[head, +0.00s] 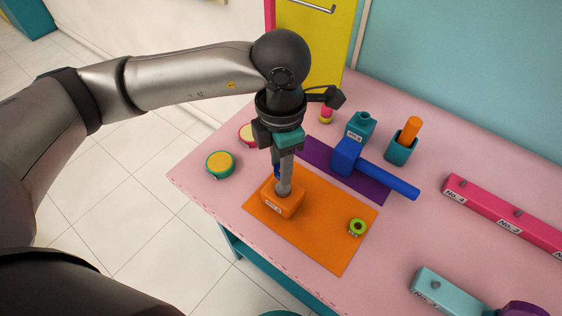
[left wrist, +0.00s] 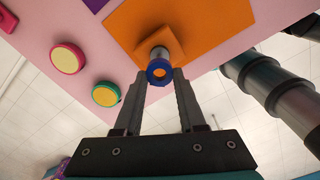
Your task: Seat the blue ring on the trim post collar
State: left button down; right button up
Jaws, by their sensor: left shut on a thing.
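The trim post stands on an orange block (head: 283,205) with a white label, on the orange mat (head: 325,252). In the left wrist view the grey post (left wrist: 162,50) rises from the block. The blue ring (left wrist: 151,72) is between the fingertips of my left gripper (head: 284,185), at the post's near end, with orange showing through its hole. My left gripper, also in the left wrist view (left wrist: 160,74), is shut on the ring and points down over the block. The fingers hide most of the ring and post in the head view. I cannot tell whether the ring touches the collar. My right gripper is out of view.
A lime ring (head: 357,227) lies on the mat. Behind are a blue hammer-shaped piece (head: 375,172), a teal bottle (head: 358,128) and a teal cup (head: 400,150) with an orange stick. Two round tins (head: 220,164) sit left. Pink (head: 500,212) and teal (head: 440,290) bars lie right.

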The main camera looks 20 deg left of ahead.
pick_arm(q)
jog(key=shift+b, duration=0.6)
dwell(1.1)
jog(key=shift+f+b, duration=2.5)
jog(key=shift+c, duration=2.1)
grip_release()
notch_tip(320, 180, up, 15)
jog(key=p, duration=0.1)
jog(key=shift+r+p, duration=0.15)
jog(key=shift+p, duration=0.25)
